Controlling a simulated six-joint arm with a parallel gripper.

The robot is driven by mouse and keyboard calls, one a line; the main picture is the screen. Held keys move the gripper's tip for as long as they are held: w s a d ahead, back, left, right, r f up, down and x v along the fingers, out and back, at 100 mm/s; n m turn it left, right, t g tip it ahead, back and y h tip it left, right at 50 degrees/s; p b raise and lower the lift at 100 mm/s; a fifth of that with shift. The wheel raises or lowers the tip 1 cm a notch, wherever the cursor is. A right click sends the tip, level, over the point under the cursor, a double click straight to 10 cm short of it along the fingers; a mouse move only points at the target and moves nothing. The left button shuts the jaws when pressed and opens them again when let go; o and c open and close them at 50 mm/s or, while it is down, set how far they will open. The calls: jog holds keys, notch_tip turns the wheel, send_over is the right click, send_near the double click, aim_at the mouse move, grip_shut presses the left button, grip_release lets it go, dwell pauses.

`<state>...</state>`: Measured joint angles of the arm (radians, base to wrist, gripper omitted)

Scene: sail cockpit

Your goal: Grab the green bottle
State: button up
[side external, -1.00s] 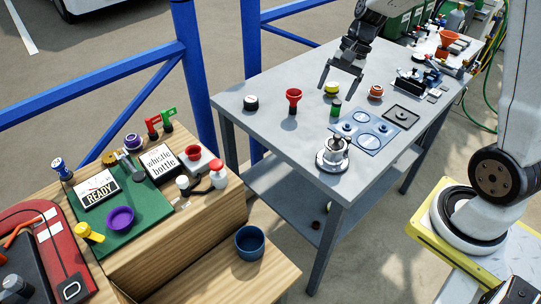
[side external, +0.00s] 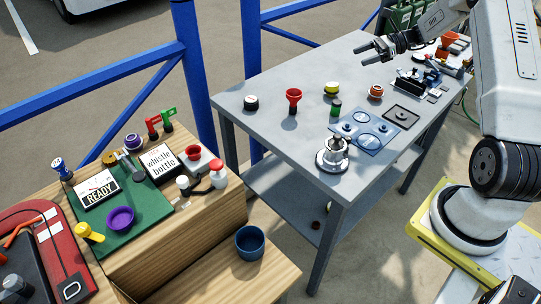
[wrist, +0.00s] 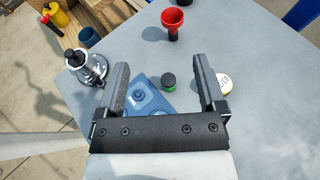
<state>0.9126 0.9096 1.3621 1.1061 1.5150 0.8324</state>
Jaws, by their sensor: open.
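The green bottle (side external: 336,109), a small green cylinder with a dark top, stands upright on the grey table (side external: 262,128), behind the blue plate. In the wrist view I see the green bottle (wrist: 170,83) from above, in the space framed by the two fingers, with its dark cap covering most of it. My gripper (side external: 369,52) is open and empty, above the far part of the table and apart from the bottle. Its spread fingers (wrist: 160,66) show in the wrist view.
A red funnel (side external: 293,97) and a yellow round item (side external: 331,89) stand near the bottle. The blue plate (side external: 369,140) and a silver pot (side external: 335,150) are in front. An orange-brown item (side external: 376,91) and a dark tray (side external: 402,115) lie to the right.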

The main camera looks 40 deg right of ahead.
send_near(331, 114)
jog(key=shift+w+a+r, duration=0.6)
jog(key=shift+w+a, duration=0.05)
jog(key=shift+w, duration=0.1)
jog(key=shift+x, duration=1.3)
jog(key=shift+a, duration=0.1)
jog(key=shift+x, duration=2.55)
jog(key=shift+w, duration=0.1)
grip_shut()
